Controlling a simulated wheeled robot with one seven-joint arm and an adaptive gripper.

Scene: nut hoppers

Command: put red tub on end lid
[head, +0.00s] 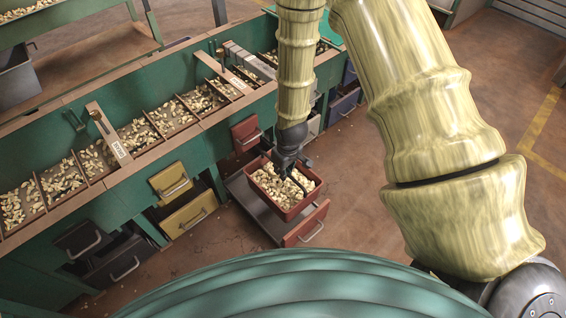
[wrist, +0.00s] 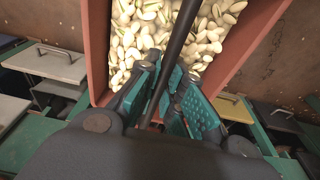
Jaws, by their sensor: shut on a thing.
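The red tub (head: 289,214), full of pale nuts, is at the open drawer beside the bench. I cannot tell whether it touches the drawer. In the wrist view the tub's red wall (wrist: 97,50) and nuts fill the top. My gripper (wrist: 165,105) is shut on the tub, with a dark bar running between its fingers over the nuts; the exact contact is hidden. In the head view my gripper (head: 290,160) is at the tub's far side. A flat teal panel (head: 331,30) at the bench's far end may be the end lid; my arm partly hides it.
The pulled-out grey drawer (head: 247,207) has a red front (head: 306,226) with a handle. The green bench (head: 150,95) holds a row of nut compartments, with wooden crosspieces (head: 108,132) over it. Yellow drawers (head: 190,213) sit below. Open floor lies to the right.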

